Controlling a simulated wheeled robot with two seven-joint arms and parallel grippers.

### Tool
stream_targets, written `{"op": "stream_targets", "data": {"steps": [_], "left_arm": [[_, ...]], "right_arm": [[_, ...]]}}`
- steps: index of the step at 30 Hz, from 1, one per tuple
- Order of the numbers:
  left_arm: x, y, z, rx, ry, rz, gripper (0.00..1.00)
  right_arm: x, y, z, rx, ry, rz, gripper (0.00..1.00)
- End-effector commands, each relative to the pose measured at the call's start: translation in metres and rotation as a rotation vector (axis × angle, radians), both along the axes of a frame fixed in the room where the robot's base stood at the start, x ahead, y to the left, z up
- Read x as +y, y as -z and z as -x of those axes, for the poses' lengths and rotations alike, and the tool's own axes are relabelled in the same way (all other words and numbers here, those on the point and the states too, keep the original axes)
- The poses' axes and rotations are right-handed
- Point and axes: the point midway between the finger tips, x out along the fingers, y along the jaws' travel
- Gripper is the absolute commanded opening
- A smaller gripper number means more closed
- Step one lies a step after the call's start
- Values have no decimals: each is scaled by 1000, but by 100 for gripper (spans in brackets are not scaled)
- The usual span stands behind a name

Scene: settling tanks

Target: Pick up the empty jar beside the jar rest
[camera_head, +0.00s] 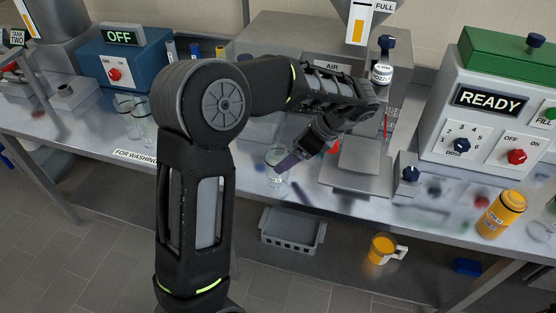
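A clear, empty-looking glass jar (277,157) stands upright near the front edge of the steel bench. It is left of a grey sloped block (362,160) under the nozzle, which looks like the jar rest. One black arm of mine comes up from the lower left, bends over and reaches down to the jar; I take it as the left. Its gripper (288,163) has a purple-grey finger at the jar's right side, overlapping it in the picture. I cannot tell whether it touches the jar or how far the fingers are apart. My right gripper is out of view.
More clear glasses (142,122) stand at left behind the "FOR WASHING" label (136,157). The green-topped READY machine (490,110) and an orange bottle (501,214) are at right. A grey crate (291,232) and yellow mug (382,249) sit below the bench top.

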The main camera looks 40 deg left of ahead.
Motion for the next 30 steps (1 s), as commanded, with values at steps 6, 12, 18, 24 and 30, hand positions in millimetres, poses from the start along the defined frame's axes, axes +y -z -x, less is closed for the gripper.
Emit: {"op": "stream_targets", "data": {"steps": [6,12,18,24,30], "left_arm": [[7,11,1,3,-2,-1,86],[14,22,2,-1,-1,0,86],[14,22,2,-1,-1,0,86],[21,33,4,5,-1,1,86],[35,59,6,3,-1,-1,86]], "right_arm": [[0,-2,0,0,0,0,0],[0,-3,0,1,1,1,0],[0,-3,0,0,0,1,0],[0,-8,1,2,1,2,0],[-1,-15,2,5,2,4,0]]}}
